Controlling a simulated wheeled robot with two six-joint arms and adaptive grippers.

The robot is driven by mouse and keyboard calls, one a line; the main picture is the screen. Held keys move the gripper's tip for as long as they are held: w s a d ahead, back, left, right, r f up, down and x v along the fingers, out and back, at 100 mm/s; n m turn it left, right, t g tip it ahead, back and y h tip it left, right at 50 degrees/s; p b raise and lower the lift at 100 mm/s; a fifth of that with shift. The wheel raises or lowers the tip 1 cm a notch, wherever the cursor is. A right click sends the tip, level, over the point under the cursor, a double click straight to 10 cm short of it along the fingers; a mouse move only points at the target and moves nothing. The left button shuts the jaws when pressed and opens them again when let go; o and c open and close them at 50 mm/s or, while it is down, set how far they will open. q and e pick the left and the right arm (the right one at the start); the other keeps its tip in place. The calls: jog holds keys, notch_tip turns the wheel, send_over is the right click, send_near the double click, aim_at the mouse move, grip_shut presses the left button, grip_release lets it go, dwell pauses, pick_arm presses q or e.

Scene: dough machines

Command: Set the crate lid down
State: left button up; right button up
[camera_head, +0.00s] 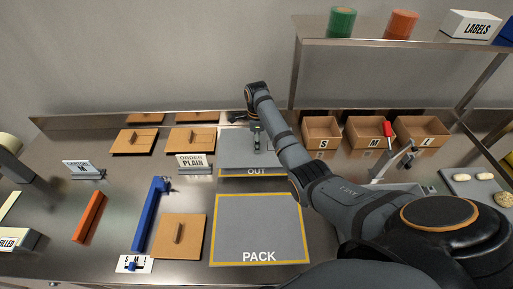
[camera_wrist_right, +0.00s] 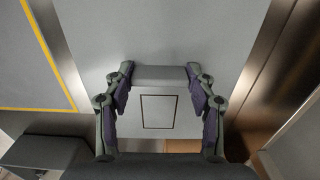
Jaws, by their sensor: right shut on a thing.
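The crate lid is a pale grey panel (camera_head: 235,148) over the OUT mat (camera_head: 228,172) in the head view; it fills the middle of the right wrist view (camera_wrist_right: 160,32). A grey bar handle and a square outline show on it. My right gripper (camera_head: 257,142) points down at the lid. In the wrist view its fingers (camera_wrist_right: 160,78) are shut on the lid's handle. I cannot tell whether the lid touches what is below it. My left gripper is not in view.
The PACK mat (camera_head: 230,223) in front is empty. Wooden lids with handles lie left of it (camera_head: 170,252) and behind. A blue bar (camera_head: 150,215) and an orange bar (camera_head: 89,216) lie at left. Wooden boxes S (camera_head: 321,143), M and L stand at back right under a shelf.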

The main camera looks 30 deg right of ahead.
jog(key=shift+w+a+f, duration=0.1)
jog(key=shift+w+f, duration=0.2)
jog(key=shift+w, duration=0.05)
notch_tip(320, 180, down, 2)
jog(key=shift+f+p, duration=0.25)
jog(key=shift+p, duration=0.2)
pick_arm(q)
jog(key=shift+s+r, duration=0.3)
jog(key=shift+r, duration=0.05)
pick_arm(e)
jog(key=shift+f, duration=0.3)
jog(key=o, duration=1.3)
jog(key=shift+f, duration=0.1)
